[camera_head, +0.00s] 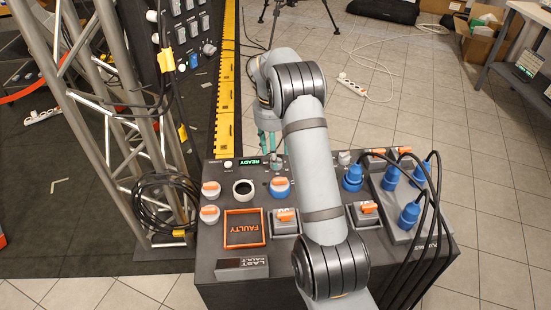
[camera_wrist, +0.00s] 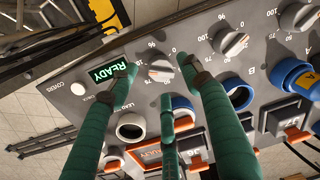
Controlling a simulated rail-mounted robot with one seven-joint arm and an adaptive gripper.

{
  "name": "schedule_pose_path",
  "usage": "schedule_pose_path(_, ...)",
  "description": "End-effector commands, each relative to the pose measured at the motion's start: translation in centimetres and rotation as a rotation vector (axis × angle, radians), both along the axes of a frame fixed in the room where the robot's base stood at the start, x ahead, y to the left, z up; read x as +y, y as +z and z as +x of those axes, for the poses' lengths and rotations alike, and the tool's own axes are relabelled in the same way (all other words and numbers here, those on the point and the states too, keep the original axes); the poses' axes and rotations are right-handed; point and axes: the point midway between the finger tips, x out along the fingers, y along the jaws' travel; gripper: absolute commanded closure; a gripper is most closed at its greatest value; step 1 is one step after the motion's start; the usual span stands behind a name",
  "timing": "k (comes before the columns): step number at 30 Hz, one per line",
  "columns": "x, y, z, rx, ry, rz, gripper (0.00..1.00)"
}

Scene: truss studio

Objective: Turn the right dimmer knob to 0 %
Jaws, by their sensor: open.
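The panel has a row of three grey dimmer knobs. The right dimmer knob (camera_wrist: 298,17) is at the top right of the wrist view, partly cut off by the edge, and its pointer setting cannot be read. It also shows in the head view (camera_head: 344,157), just right of my arm. The middle knob (camera_wrist: 230,45) sits between it and the left knob (camera_wrist: 160,70). My gripper (camera_wrist: 160,78) is open and empty; its teal fingers spread around the left knob's area, and contact cannot be told. In the head view, my gripper (camera_head: 268,137) is at the panel's far edge.
A green READY display (camera_head: 242,161) is left of the knobs. Blue plugs (camera_head: 353,177) with black cables stand on the panel's right. Orange-tagged switches (camera_head: 285,220) and a FAULTY plate (camera_head: 244,228) lie nearer. A metal truss (camera_head: 118,110) rises at the left.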

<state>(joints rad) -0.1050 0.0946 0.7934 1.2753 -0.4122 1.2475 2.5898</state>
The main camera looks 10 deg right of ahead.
Motion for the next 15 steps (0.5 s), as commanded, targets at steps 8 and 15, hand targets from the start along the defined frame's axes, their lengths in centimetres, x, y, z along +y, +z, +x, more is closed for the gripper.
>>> schedule_pose_path(8,-0.2,-2.7,0.0,0.000,0.002,0.000,0.52)
schedule_pose_path(15,-0.2,-2.9,0.0,-0.001,0.001,0.000,0.52)
